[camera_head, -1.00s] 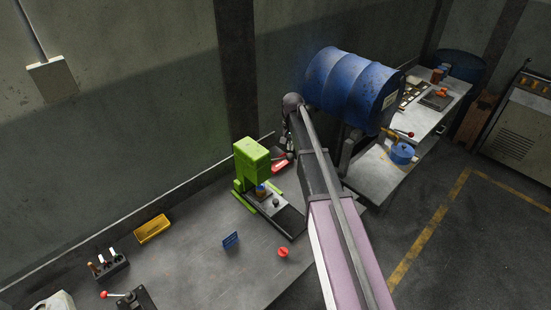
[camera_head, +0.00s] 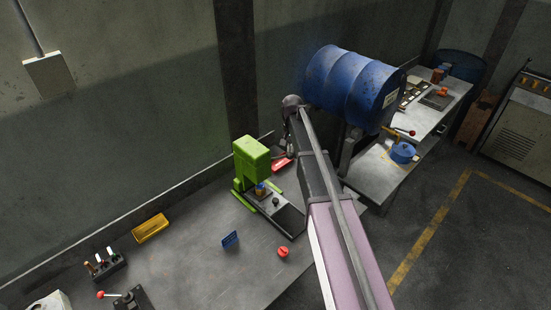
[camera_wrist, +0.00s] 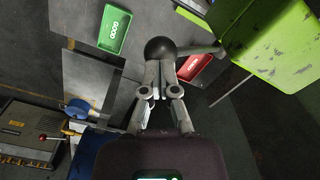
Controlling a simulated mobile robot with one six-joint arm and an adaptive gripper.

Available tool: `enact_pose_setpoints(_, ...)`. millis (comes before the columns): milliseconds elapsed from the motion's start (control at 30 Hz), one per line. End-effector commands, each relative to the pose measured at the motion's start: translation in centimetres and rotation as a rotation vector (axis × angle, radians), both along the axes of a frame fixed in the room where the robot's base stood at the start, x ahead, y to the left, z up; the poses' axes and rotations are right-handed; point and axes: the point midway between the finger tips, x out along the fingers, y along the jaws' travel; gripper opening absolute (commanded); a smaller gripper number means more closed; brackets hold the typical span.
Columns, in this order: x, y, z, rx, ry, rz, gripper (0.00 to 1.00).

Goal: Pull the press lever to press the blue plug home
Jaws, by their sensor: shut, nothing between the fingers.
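The green press (camera_head: 251,158) stands on the bench beside my arm; part of it also fills the upper right of the wrist view (camera_wrist: 262,45). The blue plug (camera_head: 261,189) is under the press head, on the press bed. How deep it sits is too small to tell. In the wrist view the lever's black ball knob (camera_wrist: 159,49) is just beyond my fingertips, with its shaft (camera_wrist: 200,49) running right to the press. My gripper (camera_wrist: 156,92) is shut and empty, pointing at the knob. I cannot tell whether it touches. The lever is not clear in the head view.
A red tray (camera_wrist: 195,66) and a green tray (camera_wrist: 114,28) lie near the knob. A blue tag (camera_head: 230,239), a red knob (camera_head: 283,252) and a yellow tray (camera_head: 150,228) are on the bench. A blue drum (camera_head: 350,88) lies beyond my arm.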

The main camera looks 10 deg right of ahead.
Motion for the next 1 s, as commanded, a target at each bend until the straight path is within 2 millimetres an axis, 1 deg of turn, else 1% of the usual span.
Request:
enact_pose_setpoints(33, 0.0, 0.0, -0.4, 0.000, 0.000, 0.000, 0.00)
enact_pose_setpoints(167, 0.0, 0.0, -0.8, 0.000, 0.000, 0.000, 0.00)
enact_pose_setpoints(333, 0.0, 0.0, -0.8, 0.000, 0.000, 0.000, 0.00)
enact_pose_setpoints(700, -0.6, -0.4, -1.9, 0.001, 0.000, 0.001, 0.00)
enact_pose_setpoints(1000, -0.8, -0.5, -2.0, 0.001, -0.001, 0.001, 0.00)
